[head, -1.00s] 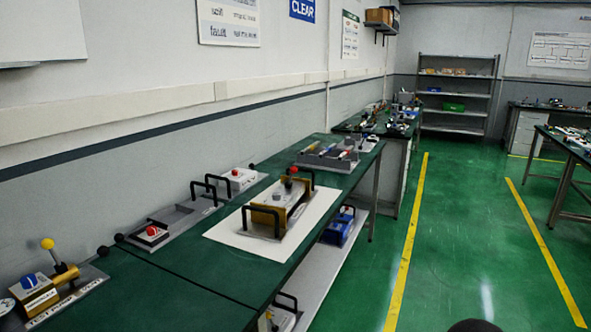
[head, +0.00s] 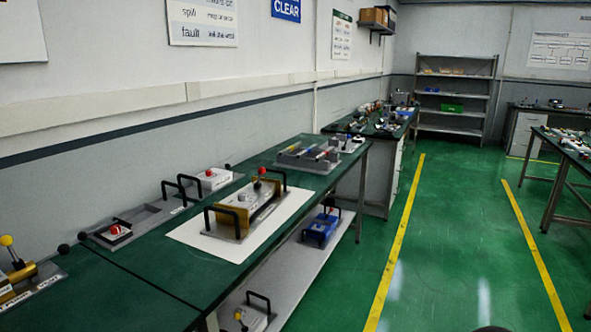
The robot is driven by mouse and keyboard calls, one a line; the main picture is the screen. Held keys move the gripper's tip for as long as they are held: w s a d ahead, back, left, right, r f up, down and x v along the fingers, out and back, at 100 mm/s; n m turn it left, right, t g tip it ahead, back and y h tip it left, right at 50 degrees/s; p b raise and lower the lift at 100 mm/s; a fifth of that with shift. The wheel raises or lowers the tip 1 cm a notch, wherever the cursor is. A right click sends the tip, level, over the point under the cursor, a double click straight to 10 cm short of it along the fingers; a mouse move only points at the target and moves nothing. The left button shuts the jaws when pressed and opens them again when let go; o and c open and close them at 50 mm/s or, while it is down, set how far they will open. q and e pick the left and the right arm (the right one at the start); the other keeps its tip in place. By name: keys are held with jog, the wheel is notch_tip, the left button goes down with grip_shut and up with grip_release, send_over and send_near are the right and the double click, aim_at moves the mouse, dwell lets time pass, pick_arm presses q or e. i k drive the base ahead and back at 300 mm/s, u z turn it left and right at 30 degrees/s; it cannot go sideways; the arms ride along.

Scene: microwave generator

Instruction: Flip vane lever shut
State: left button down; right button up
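No part in view is clearly marked as the vane lever. At the lower left edge, a lever with a yellow ball knob (head: 7,241) stands up beside a brass cylinder on a grey plate (head: 45,281); the frame cuts this unit off. A brass-coloured block unit (head: 232,218) with black handles and a red knob (head: 262,171) sits on a white sheet on the bench. A grey unit with a red button (head: 115,230) lies left of it. Neither of my grippers is in view.
The green-topped bench (head: 150,265) runs along the left wall. Its lower shelf holds a blue unit (head: 322,228) and a grey unit with a black handle. Green floor (head: 440,240) with yellow lines is clear to the right. Another bench (head: 575,148) stands far right.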

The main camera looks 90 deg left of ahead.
aim_at(261, 171)
jog(key=z, duration=0.3)
jog(key=i, duration=0.7)
jog(key=u, duration=3.05)
jog(key=i, duration=1)
jog(key=z, duration=0.15)
jog(key=k, duration=0.9)
jog(key=u, duration=0.15)
jog(key=i, duration=0.4)
jog(key=u, duration=0.05)
